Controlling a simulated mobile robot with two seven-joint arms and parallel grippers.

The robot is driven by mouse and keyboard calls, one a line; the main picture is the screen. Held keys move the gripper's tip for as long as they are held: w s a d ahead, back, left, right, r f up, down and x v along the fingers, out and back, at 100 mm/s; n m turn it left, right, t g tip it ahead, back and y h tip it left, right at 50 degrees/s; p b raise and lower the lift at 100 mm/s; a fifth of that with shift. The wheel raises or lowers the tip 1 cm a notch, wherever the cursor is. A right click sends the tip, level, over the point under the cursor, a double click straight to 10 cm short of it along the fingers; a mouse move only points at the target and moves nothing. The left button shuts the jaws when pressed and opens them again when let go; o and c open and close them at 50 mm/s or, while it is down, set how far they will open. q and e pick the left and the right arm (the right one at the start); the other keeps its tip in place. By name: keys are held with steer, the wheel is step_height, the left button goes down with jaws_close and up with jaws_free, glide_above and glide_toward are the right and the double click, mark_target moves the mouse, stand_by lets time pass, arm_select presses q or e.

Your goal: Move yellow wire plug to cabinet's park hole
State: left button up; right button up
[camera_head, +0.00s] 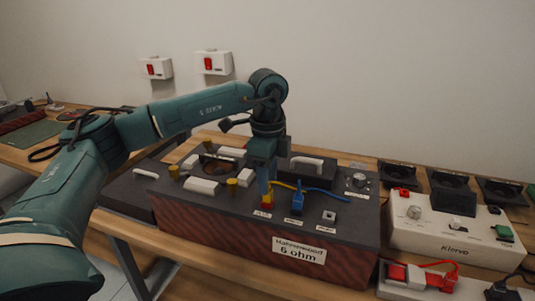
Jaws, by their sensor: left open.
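The dark cabinet (220,226) with red ribbed sides and a "6 ohm" label stands on the wooden bench. A blue plug (297,203) stands just to the right. My right gripper is out of view.
Yellow and blue wires (318,191) run across the cabinet top. White blocks (201,186) and yellow knobs stand left. A white "Klervo" box (452,241) and a red-switch unit (405,276) stand right. Two red-switch wall boxes (213,62) are behind.

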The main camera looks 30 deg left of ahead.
arm_select(q)
steer(key=shift+f, duration=2.15)
jaws_close()
steer(key=c, duration=0.7)
jaws_free()
jaws_close()
steer(key=shift+r+p, duration=0.55)
steer(key=shift+r, duration=0.15)
steer(key=shift+r+p, duration=1.2)
steer(key=shift+r, duration=0.35)
